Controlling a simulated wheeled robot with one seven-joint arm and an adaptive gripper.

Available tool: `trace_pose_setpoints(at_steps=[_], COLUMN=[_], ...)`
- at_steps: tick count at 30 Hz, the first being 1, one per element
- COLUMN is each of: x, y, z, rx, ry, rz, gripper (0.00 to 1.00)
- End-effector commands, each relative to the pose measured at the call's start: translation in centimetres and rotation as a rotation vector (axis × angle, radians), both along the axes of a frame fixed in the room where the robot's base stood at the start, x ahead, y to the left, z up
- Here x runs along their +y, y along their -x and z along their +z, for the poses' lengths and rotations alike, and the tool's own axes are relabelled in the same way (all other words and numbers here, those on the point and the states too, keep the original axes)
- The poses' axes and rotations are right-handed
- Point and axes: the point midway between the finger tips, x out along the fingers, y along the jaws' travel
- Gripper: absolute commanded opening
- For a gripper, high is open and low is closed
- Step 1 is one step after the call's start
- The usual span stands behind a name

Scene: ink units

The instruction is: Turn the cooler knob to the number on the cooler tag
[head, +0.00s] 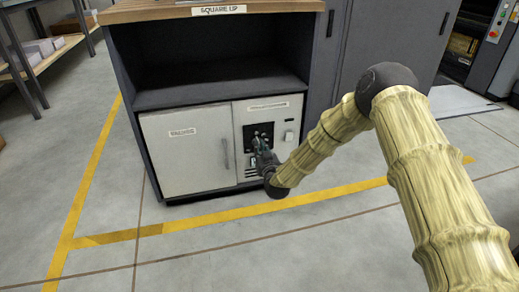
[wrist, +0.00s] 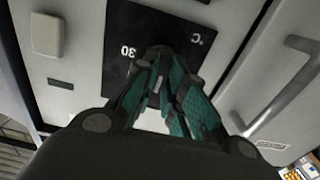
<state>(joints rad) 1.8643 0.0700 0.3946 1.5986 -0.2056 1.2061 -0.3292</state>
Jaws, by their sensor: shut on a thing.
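The cooler (head: 200,150) is a white unit in the lower part of a dark cabinet. Its black dial plate (head: 258,133) is on the right-hand panel; in the wrist view the plate (wrist: 122,22) shows "30" and "°C", seen turned over. My gripper (head: 262,147) is at the plate; its green-padded fingers (wrist: 160,68) are shut on the dark knob (wrist: 158,50), mostly hidden between them. The knob's pointer and the other numbers are hidden. A small label (head: 268,106) is above the plate and another label (head: 182,132) is on the left door; neither can be read.
A door handle (head: 225,153) stands out left of the dial; it also shows in the wrist view (wrist: 288,95). A small pale switch (head: 289,136) is right of the dial. An open shelf (head: 215,88) is above. Floor in front is clear, with yellow tape (head: 230,217).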

Motion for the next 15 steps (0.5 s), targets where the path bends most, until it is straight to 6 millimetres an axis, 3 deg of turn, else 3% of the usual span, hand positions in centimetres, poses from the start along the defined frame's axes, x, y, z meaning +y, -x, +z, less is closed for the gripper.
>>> trace_pose_setpoints(at_steps=[8, 15], x=[0.0, -0.16], y=[0.04, 0.02], z=[0.17, 0.28], rx=[0.018, 0.063], ry=[-0.064, -0.226], rz=[0.001, -0.002], gripper=[0.0, 0.0])
